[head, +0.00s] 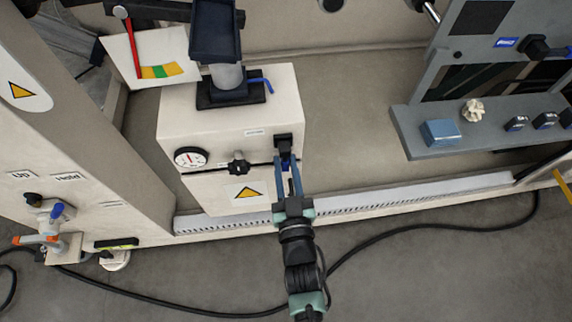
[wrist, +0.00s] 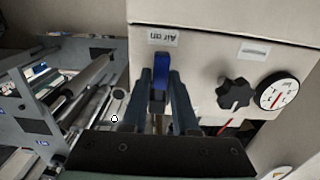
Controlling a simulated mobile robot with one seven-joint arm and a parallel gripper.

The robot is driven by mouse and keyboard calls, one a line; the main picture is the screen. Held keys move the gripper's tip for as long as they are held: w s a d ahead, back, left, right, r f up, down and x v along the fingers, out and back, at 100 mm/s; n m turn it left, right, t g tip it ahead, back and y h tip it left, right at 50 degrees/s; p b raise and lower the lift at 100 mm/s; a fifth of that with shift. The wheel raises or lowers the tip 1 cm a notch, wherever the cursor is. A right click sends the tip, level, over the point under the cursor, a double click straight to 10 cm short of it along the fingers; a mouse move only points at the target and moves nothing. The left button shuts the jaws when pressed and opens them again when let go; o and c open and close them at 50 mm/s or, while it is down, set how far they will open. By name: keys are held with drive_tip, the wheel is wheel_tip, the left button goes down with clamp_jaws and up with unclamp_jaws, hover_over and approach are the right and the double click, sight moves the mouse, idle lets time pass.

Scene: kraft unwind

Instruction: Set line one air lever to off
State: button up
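The blue air lever (wrist: 161,68) hangs down from a black fitting (head: 283,143) on the front of the off-white box (head: 228,120). In the wrist view a label above it (wrist: 162,38) seems to read "Air on". My gripper (wrist: 160,80) is at the lever, with one finger on each side of it. The gaps between fingers and lever are too small to tell if they touch. In the head view my gripper (head: 288,165) reaches up from below, and its fingers hide the lever's lower part.
A black knob (head: 238,164) and a round gauge (head: 190,158) sit left of the lever in the head view. A blue handle (head: 261,82) is on top of the box. A grey shelf (head: 411,130) with small items stands at right. A cable (head: 400,231) lies on the floor.

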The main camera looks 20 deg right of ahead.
clamp_jaws()
idle(1.1)
